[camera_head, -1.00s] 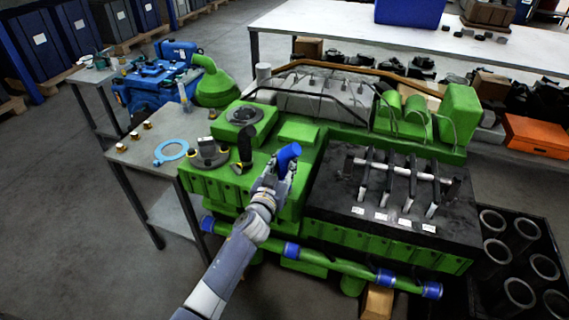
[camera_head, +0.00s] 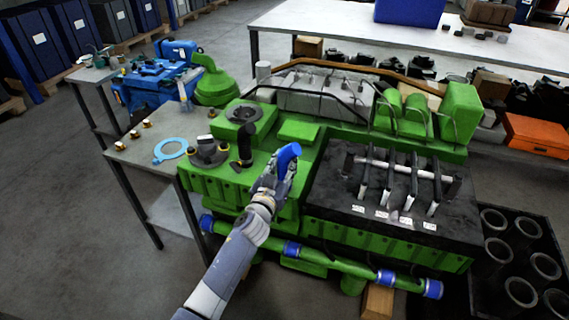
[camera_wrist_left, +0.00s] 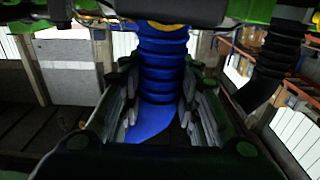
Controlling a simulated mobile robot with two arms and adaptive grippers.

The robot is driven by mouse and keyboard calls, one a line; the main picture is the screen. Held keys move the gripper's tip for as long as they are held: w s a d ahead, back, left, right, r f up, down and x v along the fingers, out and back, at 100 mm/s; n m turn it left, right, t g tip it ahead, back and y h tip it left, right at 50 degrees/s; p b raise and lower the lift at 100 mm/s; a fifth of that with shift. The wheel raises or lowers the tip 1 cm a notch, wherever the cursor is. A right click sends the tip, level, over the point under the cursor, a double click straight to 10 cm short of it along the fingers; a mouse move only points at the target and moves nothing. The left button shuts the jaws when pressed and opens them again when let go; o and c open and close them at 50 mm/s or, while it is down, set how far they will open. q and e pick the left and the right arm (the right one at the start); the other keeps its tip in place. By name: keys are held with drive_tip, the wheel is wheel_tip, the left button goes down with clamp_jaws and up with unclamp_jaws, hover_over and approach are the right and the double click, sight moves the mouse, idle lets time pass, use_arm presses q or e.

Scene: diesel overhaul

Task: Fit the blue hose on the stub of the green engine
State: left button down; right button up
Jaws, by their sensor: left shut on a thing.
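My left gripper (camera_head: 272,184) is shut on the blue hose (camera_head: 288,153), above the top of the green engine (camera_head: 223,176). In the head view only the hose's upper part shows beyond the fingers. In the left wrist view the ribbed blue hose (camera_wrist_left: 163,75) runs between the fingers (camera_wrist_left: 160,105), with a yellow band at its far end by green metal. The stub under the hose is hidden, and I cannot tell whether the hose touches it. My right gripper is not in view.
A black hose (camera_head: 245,143) stands on the engine left of my gripper. A dark cylinder-head block (camera_head: 330,190) with rocker parts lies to the right. A blue engine (camera_head: 155,88) stands at back left.

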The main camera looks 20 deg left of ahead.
use_arm(q)
drive_tip(key=shift+f, duration=0.15)
drive_tip(key=c, duration=1.1)
unclamp_jaws()
drive_tip(key=s, duration=1.2)
drive_tip(key=shift+a, duration=0.2)
